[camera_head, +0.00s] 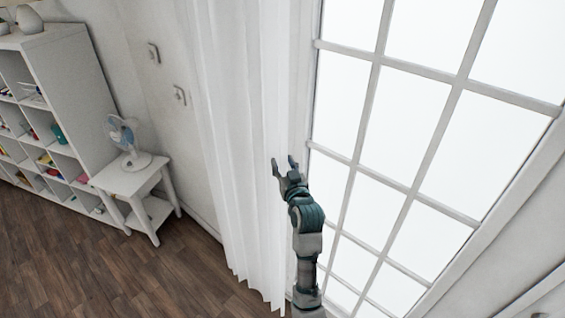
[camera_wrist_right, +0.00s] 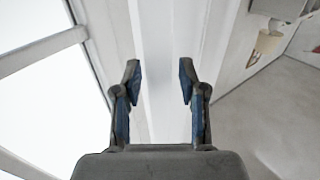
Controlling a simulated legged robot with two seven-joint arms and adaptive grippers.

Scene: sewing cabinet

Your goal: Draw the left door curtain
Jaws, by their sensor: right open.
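The white left door curtain (camera_head: 232,120) hangs in folds from the top of the head view almost to the floor, on the left of the paned glass door (camera_head: 400,120). My right gripper (camera_head: 283,162) is open at the curtain's right edge, beside the door frame. In the right wrist view, the open fingers (camera_wrist_right: 158,85) have white curtain folds (camera_wrist_right: 160,40) between and beyond them. I cannot tell whether the fingers touch the cloth. My left gripper is not in view.
A small white table (camera_head: 135,185) with a fan (camera_head: 128,145) stands left of the curtain. Behind it is a white shelf unit (camera_head: 70,80) with colourful items. The wooden floor (camera_head: 150,275) in front of the table is clear.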

